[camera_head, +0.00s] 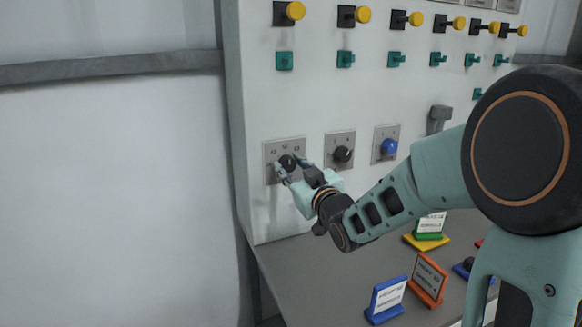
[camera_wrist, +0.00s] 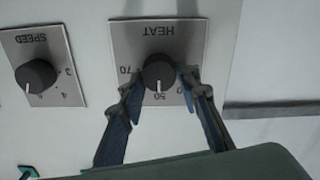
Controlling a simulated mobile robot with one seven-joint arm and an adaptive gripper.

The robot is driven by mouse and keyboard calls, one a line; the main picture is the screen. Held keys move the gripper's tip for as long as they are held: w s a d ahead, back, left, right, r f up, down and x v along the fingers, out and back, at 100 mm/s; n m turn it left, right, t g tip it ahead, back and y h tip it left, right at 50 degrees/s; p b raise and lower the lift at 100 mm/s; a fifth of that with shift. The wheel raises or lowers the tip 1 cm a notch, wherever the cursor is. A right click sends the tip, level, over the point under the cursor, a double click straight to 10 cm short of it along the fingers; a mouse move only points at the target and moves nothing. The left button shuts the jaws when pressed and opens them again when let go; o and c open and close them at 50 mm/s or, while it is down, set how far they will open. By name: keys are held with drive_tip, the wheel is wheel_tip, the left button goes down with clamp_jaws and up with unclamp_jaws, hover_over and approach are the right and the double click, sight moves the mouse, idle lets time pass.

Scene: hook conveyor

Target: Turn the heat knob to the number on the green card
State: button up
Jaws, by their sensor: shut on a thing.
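The black heat knob (camera_head: 288,163) sits on a grey plate at the left of the white panel; it also shows in the wrist view (camera_wrist: 159,73), where its plate reads HEAT upside down. My gripper (camera_head: 292,168) is shut on the knob, one finger on each side, as the wrist view also shows (camera_wrist: 160,80). The knob's white mark seems to point at the 50. A 70 shows on the plate's left in the wrist view; the number on the right is mostly hidden. The green card stand (camera_head: 430,225) is on the table; its print is too small to read.
The speed knob (camera_wrist: 36,75) is beside the heat plate. A blue knob (camera_head: 389,147) and a grey lever (camera_head: 438,118) are farther right. A blue card stand (camera_head: 386,299) and an orange one (camera_head: 428,279) stand on the table below my arm.

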drive_tip(key=m+p, duration=0.1)
drive_tip(key=m, duration=0.3)
drive_tip(key=shift+d+m, duration=0.1)
drive_tip(key=shift+m, duration=0.3)
drive_tip(key=m+p, duration=0.1)
drive_tip(key=m, duration=0.3)
drive_tip(key=shift+d+m, duration=0.1)
drive_tip(key=shift+m, duration=0.2)
drive_tip(key=m+p, duration=0.2)
drive_tip(key=m, duration=0.2)
drive_tip(key=shift+w+d+f+m+p, duration=0.1)
drive_tip(key=shift+m+p, duration=0.4)
drive_tip(key=shift+m, duration=0.55)
drive_tip(key=shift+f+m+p, duration=0.1)
drive_tip(key=shift+m+p, duration=0.35)
drive_tip(key=shift+m, duration=0.6)
drive_tip(key=o, duration=1.2)
drive_tip(key=shift+c, duration=0.2)
